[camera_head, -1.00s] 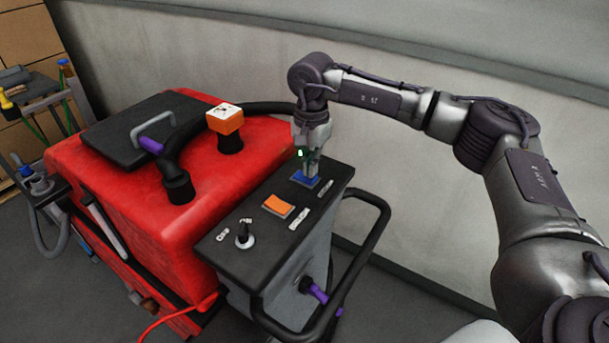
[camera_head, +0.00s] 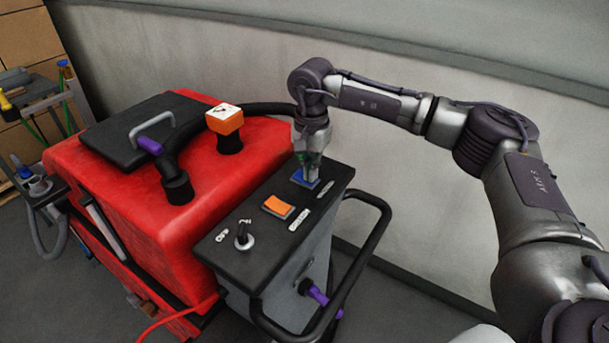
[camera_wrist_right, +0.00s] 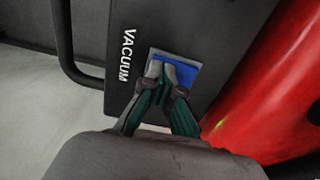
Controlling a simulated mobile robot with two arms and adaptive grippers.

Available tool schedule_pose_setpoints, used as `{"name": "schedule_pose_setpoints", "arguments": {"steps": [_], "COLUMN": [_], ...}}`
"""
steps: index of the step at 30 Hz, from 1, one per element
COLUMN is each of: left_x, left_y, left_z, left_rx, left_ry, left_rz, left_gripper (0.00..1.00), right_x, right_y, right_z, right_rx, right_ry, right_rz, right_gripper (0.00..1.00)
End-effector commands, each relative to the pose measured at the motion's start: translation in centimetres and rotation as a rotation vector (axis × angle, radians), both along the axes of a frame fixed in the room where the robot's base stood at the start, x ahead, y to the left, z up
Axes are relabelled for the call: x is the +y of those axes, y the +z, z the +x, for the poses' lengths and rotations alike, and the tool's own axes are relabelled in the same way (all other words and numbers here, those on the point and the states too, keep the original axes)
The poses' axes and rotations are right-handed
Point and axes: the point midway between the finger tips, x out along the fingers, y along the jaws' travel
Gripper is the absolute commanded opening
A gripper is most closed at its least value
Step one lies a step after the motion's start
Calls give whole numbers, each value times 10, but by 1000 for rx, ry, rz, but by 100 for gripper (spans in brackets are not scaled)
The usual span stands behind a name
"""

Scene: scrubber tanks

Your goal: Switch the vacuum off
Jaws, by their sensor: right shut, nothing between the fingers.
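The red scrubber (camera_head: 125,185) has a dark control panel (camera_head: 230,258) at its rear. The blue rocker switch (camera_head: 299,179) sits at the panel's far end. In the right wrist view the blue switch (camera_wrist_right: 186,74) lies beside the white label VACUUM (camera_wrist_right: 126,55). My right gripper (camera_head: 311,180) is shut and empty, pointing down with its tips at the switch. In the right wrist view its fingertips (camera_wrist_right: 164,72) cover part of the switch and appear to touch it. Whether the rocker is tipped on or off I cannot tell. My left gripper is not in view.
An orange-and-white block (camera_head: 226,120) and a black hose (camera_head: 178,180) stand on the red body. A grey wall (camera_head: 420,210) runs behind.

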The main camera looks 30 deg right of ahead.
Motion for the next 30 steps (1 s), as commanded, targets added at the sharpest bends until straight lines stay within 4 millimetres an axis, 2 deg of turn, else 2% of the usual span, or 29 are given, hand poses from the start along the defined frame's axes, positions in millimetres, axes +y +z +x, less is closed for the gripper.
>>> {"name": "schedule_pose_setpoints", "arguments": {"steps": [24, 30], "left_x": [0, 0], "left_y": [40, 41], "left_z": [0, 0], "left_rx": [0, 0], "left_ry": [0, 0], "left_rz": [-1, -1], "left_gripper": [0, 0], "right_x": [0, 0], "right_y": [65, 70], "right_z": [0, 0], "right_rx": [-1, 0], "right_ry": [0, 0], "right_rz": [0, 0], "right_gripper": [0, 0]}}
